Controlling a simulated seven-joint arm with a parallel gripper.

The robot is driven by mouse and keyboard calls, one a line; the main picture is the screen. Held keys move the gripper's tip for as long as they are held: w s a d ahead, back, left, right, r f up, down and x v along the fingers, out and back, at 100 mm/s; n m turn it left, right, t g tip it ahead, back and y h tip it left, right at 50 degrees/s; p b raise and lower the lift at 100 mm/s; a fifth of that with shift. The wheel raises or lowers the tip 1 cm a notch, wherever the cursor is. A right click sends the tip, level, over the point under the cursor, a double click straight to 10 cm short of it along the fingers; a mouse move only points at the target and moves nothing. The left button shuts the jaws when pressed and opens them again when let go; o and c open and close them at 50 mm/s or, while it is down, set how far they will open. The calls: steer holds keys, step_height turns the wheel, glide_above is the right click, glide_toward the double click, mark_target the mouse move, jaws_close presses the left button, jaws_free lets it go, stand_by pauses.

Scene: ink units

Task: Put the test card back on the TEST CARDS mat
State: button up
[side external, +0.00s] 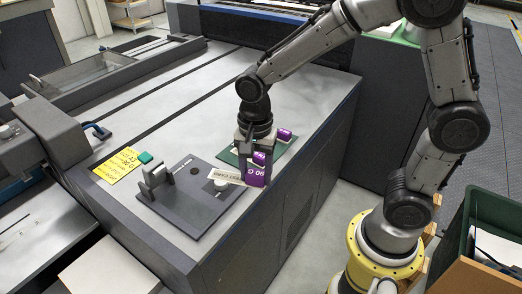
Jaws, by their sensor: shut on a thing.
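My gripper (253,151) points down over the machine top and is shut on a purple piece marked "90 G" (256,174), which appears to be the test card. The piece hangs below the fingers, near the right back corner of a dark grey fixture plate; I cannot tell whether it touches anything. A green mat (231,156) lies just behind the gripper, partly hidden by it. Other purple pieces show there, one at the mat's back right (285,134). A white strip with upside-down lettering (226,176) shows left of the held piece; its wording is hard to read.
The dark grey fixture plate (180,208) carries an upright grey post (155,173) and a light round knob (221,185). A yellow note (118,165) lies to its left, with a small teal piece (145,157) near it. The machine top behind is clear.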

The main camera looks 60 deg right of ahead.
steer(key=s+d+m, duration=0.2)
steer(key=d+m, duration=0.2)
steer(key=d, duration=1.5)
steer(key=w+d+f, duration=0.2)
steer(key=w+f, duration=0.1)
steer(key=w+d+f, duration=0.2)
steer(key=w+f, duration=0.1)
steer(key=w, duration=0.1)
steer(key=w+d+f, duration=0.2)
steer(key=w+f, duration=0.1)
steer(key=w, duration=0.1)
steer(key=shift+w, duration=0.2)
steer(key=shift+w+d+f, duration=0.2)
steer(key=shift+w+f, duration=0.25)
steer(key=shift+f, duration=1.75)
steer(key=o, duration=1.3)
steer(key=shift+f, duration=0.1)
steer(key=shift+o, duration=0.2)
